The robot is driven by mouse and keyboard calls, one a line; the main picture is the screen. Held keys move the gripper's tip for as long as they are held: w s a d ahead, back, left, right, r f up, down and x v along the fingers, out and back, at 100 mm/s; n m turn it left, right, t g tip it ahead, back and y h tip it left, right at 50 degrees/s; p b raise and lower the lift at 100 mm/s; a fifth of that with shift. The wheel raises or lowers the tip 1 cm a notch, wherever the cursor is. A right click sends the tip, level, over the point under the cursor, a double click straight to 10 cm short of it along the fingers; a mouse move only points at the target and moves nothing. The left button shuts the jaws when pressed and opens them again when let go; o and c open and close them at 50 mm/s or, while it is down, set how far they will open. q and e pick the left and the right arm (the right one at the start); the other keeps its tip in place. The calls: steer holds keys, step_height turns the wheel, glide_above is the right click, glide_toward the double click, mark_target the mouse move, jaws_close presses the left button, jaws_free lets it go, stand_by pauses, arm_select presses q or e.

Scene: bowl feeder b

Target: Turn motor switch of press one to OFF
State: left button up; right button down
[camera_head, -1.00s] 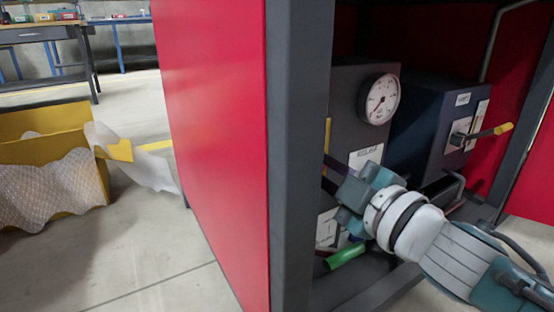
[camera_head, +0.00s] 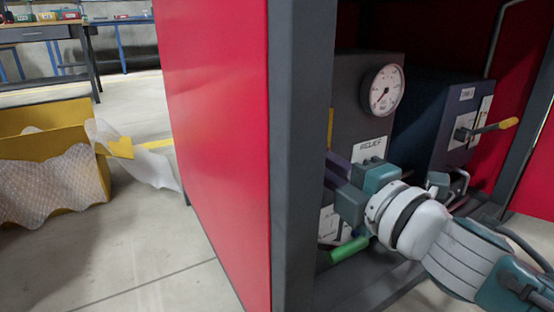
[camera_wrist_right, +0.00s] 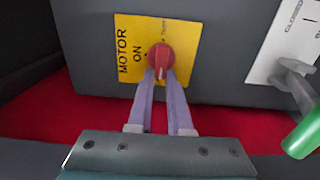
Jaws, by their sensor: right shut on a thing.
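The motor switch (camera_wrist_right: 160,57) is a red knob on a yellow plate (camera_wrist_right: 133,32) in the right wrist view. The plate reads MOTOR and ON at the left of the knob; smaller lettering at the upper right is unclear. A pale mark on the knob points downward in that view. My right gripper (camera_wrist_right: 161,76) is shut on the knob, with a purple finger on each side of its lower part. In the head view my right gripper reaches into the red cabinet, its fingertips and the switch hidden behind the grey post. My left gripper is not in view.
The grey post (camera_head: 303,160) and red panel (camera_head: 222,130) stand left of the gripper. A gauge (camera_head: 384,90), a yellow-tipped lever (camera_head: 495,127) and a green handle (camera_head: 349,250) are close by. A yellow crate (camera_head: 50,120) sits on the floor at left.

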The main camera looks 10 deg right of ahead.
stand_by(0.4)
steer(key=c, duration=0.8)
jaws_free()
steer(key=shift+c, duration=0.2)
steer(key=p+v, duration=0.4)
steer(key=v, duration=0.6)
